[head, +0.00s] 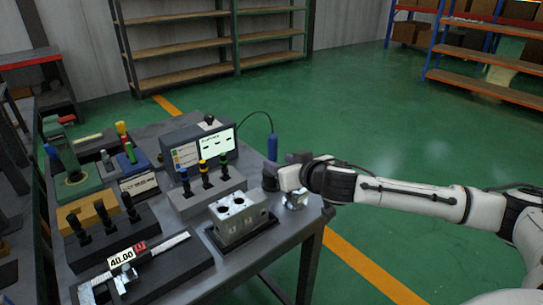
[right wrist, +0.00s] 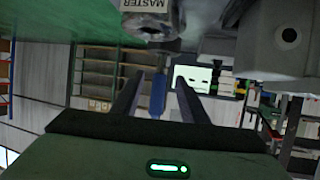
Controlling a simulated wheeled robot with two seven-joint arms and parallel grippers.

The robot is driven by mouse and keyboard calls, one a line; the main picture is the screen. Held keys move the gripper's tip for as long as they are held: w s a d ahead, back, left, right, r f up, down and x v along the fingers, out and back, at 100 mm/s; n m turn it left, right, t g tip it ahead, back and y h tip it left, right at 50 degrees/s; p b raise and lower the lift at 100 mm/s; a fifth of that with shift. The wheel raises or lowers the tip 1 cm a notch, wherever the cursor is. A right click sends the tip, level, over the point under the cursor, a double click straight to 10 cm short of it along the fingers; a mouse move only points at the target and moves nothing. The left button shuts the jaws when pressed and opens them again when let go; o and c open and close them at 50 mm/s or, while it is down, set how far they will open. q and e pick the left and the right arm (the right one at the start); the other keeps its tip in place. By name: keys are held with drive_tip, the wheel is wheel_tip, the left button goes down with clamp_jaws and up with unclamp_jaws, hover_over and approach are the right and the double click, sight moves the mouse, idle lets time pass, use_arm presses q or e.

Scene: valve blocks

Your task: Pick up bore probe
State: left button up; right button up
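A blue handle on a dark cable (head: 272,147), which looks like the bore probe, is upright beside the right side of the grey display box (head: 200,147). In the right wrist view the blue handle (right wrist: 158,97) shows beyond and between my fingers, with a gap to each. The handle's lower end is hidden behind my gripper. My left gripper is out of view.
A metal valve block (head: 240,217) stands on a dark tray near my right gripper. A small cylinder marked MASTER (right wrist: 150,17) is close to the fingers. A grey rack (head: 206,190) holds several colour-topped plugs. Open green floor lies right of the table.

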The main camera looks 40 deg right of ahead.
sight(275, 161)
drive_tip(key=shift+x, duration=2.7)
drive_tip(key=shift+f, duration=0.1)
clamp_jaws()
